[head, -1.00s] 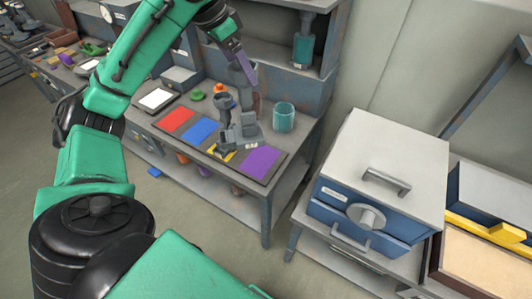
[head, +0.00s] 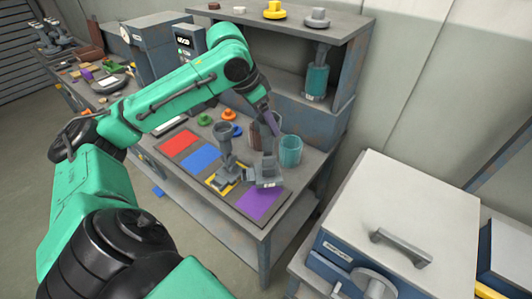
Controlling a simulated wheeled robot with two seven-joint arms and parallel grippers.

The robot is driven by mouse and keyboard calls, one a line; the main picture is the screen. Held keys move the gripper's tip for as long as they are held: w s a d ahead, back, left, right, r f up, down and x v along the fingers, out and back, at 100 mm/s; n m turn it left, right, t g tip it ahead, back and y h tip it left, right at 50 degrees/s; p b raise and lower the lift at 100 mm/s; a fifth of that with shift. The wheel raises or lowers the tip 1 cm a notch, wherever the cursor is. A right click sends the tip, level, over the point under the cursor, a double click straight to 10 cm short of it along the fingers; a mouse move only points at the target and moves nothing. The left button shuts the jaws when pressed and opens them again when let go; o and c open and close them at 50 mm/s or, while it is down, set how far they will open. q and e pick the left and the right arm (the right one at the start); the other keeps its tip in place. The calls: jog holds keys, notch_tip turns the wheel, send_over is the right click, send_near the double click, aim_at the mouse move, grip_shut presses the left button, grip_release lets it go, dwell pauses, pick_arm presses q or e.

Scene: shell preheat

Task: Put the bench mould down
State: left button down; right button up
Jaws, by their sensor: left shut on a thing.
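My left gripper (head: 268,152) reaches down over the bench and is shut on the grey bench mould (head: 265,178). The mould has a small pale label and shows between the yellow and purple patches. I cannot tell whether it touches the mat (head: 240,206). The mat has red (head: 180,144), blue (head: 201,158), yellow (head: 220,187) and purple (head: 260,203) patches. My right gripper is not in view.
A teal jar (head: 291,150) and a dark red jar (head: 258,136) stand close behind the mould. Orange (head: 229,114) and green (head: 205,119) pieces lie farther back. A shelf (head: 295,70) rises behind. A blue box with a grey lid (head: 410,215) stands at the right.

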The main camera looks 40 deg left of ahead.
aim_at(264, 145)
pick_arm(q)
notch_tip(264, 145, down, 10)
jog(key=shift+w+r+b, duration=0.1)
jog(key=shift+b, duration=0.55)
jog(key=shift+w, duration=0.1)
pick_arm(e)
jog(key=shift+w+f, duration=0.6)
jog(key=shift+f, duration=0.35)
pick_arm(q)
grip_release()
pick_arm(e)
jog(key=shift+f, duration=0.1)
pick_arm(q)
jog(key=shift+s+a+r, duration=0.25)
jog(key=shift+r, duration=0.3)
jog(key=b+v, duration=0.1)
jog(key=v, duration=0.9)
jog(key=shift+s+d+r, duration=0.15)
jog(key=shift+r, duration=0.15)
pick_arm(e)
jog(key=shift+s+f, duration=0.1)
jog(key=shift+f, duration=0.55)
